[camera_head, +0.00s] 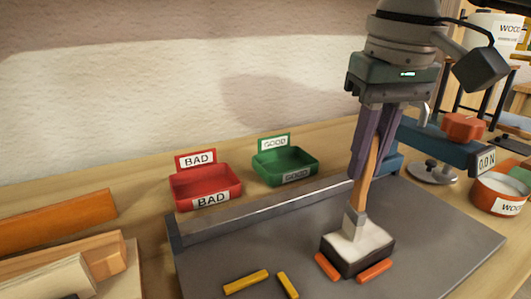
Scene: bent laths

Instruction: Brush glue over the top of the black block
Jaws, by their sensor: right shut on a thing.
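The black block (352,264) sits on the dark grey board (225,262) at the right of the head view. Its sides are black and its top is covered in a whitish layer. My right gripper (366,160) is above the block, pointing down, and is shut on the wooden handle of a brush (365,188). The brush stands nearly upright, with its metal collar low over the block's top. Its bristles are hard to tell from the pale layer, so I cannot tell exactly where they touch. My left gripper is not in view.
Two orange pieces (375,271) lie against the block's front, and two yellow pieces (246,281) lie left of it. A red BAD tray (205,187) and green GOOD tray (285,165) stand behind the board. A labelled pot (497,195) stands right; wooden pieces (50,221) lie left.

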